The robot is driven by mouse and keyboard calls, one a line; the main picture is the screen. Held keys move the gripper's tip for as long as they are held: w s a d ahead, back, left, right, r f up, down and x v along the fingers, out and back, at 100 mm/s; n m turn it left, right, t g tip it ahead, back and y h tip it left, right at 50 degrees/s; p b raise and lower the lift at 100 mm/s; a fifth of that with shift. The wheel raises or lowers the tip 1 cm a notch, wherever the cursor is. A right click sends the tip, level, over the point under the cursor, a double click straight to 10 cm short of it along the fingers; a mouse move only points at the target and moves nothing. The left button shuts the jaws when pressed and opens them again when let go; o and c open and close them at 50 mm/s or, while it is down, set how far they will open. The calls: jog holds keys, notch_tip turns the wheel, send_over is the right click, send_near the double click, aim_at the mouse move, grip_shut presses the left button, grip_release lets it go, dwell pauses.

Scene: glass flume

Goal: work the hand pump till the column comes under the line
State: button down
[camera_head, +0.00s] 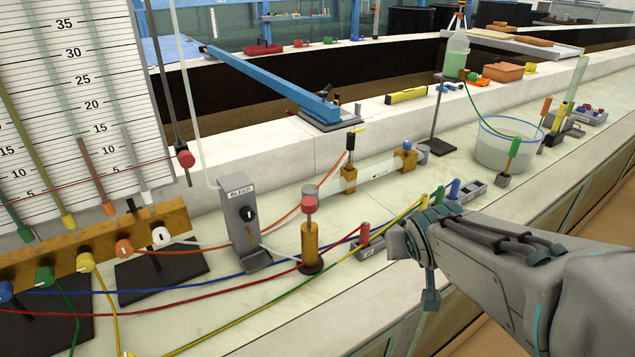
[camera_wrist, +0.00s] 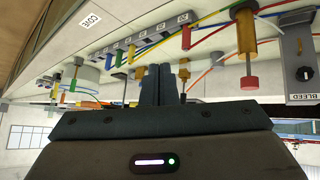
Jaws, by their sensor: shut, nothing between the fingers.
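The hand pump (camera_head: 311,246) is an upright brass cylinder with a red knob (camera_head: 309,205) on top, standing on the pale bench. It appears upside down at the upper right of the wrist view (camera_wrist: 243,35). My gripper (camera_head: 398,242) is to the right of the pump, apart from it. Its fingers (camera_wrist: 160,82) are shut with nothing between them. The scale board (camera_head: 75,95) at the left carries several coloured tubes, with an orange column (camera_head: 92,165) among them. A thin red line (camera_head: 130,170) crosses the board to a red slider (camera_head: 186,157) on a rod.
The grey BLEED box (camera_head: 241,222) stands left of the pump. A low block with a red plug (camera_head: 366,238) lies between pump and gripper. Coloured hoses run along the bench. A blue lever arm (camera_head: 270,82) and a water tub (camera_head: 505,145) are farther back.

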jog(key=w+a+r+n+t+y+b, duration=0.1)
jog(key=w+a+n+t+y, duration=0.3)
jog(key=w+a+y, duration=0.5)
jog(key=shift+w+a+r+n+y, duration=0.4)
jog(key=shift+w+a+r+n, duration=0.5)
jog(key=shift+a, duration=1.3)
jog(key=shift+w+f, duration=0.2)
jog(key=b, duration=0.1)
send_over(309, 205)
jog(key=d, duration=0.1)
notch_tip(309, 205, down, 3)
jog(key=shift+s+d+f, duration=0.1)
jog(key=shift+d+f, duration=0.05)
jog(key=shift+f, duration=0.7)
jog(key=shift+s+d+f, duration=0.1)
jog(key=shift+f, duration=0.75)
